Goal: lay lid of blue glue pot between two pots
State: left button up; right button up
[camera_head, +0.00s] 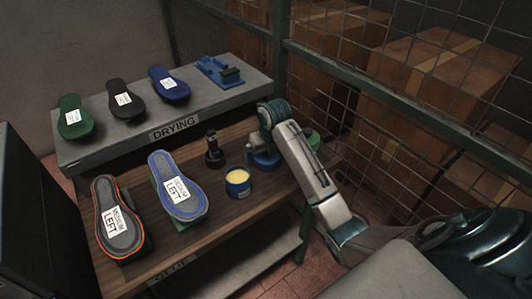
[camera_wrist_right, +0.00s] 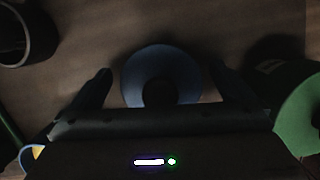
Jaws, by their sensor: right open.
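The open blue glue pot (camera_head: 238,184) stands on the lower bench with yellow glue showing in its top. A blue round lid (camera_head: 266,161) with a dark knob is between this pot and the green pot (camera_head: 313,139); it appears to lie flat on the bench. In the wrist view the lid (camera_wrist_right: 160,72) sits between the two spread fingers of my right gripper (camera_wrist_right: 163,88), with a gap on each side. My right gripper (camera_head: 262,143) is open, just over the lid, partly covering it in the head view. My left gripper is out of view.
A black stand-like object (camera_head: 214,150) is left of the lid. A blue sole (camera_head: 178,185) and an orange-edged sole (camera_head: 118,216) lie further left. The grey drying shelf (camera_head: 150,112) with several soles rises behind. A wire mesh fence (camera_head: 400,110) closes the right side.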

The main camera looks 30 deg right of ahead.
aim_at(271, 161)
jog(key=shift+r, duration=0.35)
jog(key=v, duration=0.4)
jog(key=shift+r+b, duration=0.3)
jog(key=shift+r, duration=0.05)
jog(key=p+v, duration=0.5)
jog(key=v, duration=0.2)
jog(key=shift+p, duration=0.35)
